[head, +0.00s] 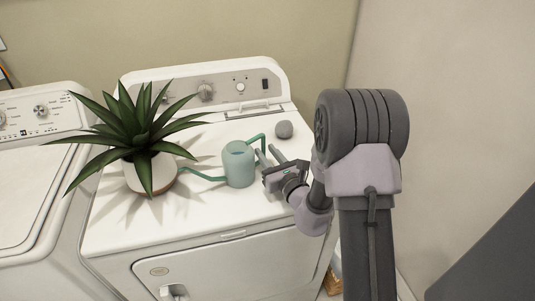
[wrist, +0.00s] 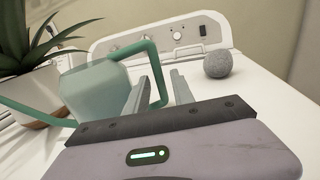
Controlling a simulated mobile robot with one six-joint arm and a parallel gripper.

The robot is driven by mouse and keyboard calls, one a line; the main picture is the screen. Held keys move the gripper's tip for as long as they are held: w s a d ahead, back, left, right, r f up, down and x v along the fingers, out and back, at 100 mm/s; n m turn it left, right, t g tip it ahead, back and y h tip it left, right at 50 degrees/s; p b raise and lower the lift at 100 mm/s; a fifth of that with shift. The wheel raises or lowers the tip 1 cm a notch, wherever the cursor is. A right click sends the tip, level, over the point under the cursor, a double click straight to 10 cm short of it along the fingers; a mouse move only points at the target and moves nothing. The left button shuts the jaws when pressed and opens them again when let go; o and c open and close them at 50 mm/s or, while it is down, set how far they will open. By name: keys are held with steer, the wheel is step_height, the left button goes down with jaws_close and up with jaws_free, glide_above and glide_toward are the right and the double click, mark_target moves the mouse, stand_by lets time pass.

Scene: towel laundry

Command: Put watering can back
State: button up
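The light blue-green watering can (head: 239,165) stands upright on top of the dryer, its green spout pointing left toward the potted plant and its handle (head: 256,137) toward my gripper. My gripper (head: 267,152) is low over the dryer top, just right of the can. In the wrist view, the fingers (wrist: 158,87) are apart, and the can's green handle (wrist: 153,62) appears between them with a gap on the right. I cannot tell whether the left finger touches the handle. The can's body (wrist: 95,88) is left of the fingers.
A spiky plant in a white pot (head: 141,175) stands left of the can, its leaves spreading over the spout. A grey ball (head: 284,129) lies behind my gripper. The dryer's control panel (head: 222,88) rises at the back. The dryer top's front (head: 150,226) is clear.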

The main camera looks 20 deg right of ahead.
steer(key=shift+r, duration=0.2)
steer(key=s+p, duration=0.1)
steer(key=s, duration=0.2)
steer(key=s+d+p, duration=0.1)
steer(key=s, duration=0.3)
steer(key=s+d, duration=0.1)
steer(key=s, duration=0.3)
steer(key=shift+s+d+r+p, duration=0.1)
steer(key=shift+s+r+p, duration=0.1)
steer(key=shift+p, duration=0.2)
steer(key=s+a+r+n+g+y, duration=0.3)
steer(key=a+r+n+y, duration=0.2)
steer(key=a, duration=0.3)
steer(key=s+a+r+n+g+y, duration=0.3)
steer(key=a+r+n+y, duration=0.25)
steer(key=a, duration=0.25)
steer(key=s+a+r+n+g+y, duration=0.1)
steer(key=s+a+n+g, duration=0.65)
steer(key=s, duration=0.25)
steer(key=s+d+f+n+g+h, duration=0.3)
steer(key=s+d+n+h, duration=0.3)
steer(key=s+n+h, duration=0.25)
steer(key=w+d+r+n+t+h, duration=0.1)
steer(key=d+r+n+t+h, duration=0.2)
steer(key=d, duration=0.5)
steer(key=shift+d+r+t+h, duration=0.15)
steer(key=shift+r+t+h, duration=0.5)
steer(key=shift+t, duration=0.2)
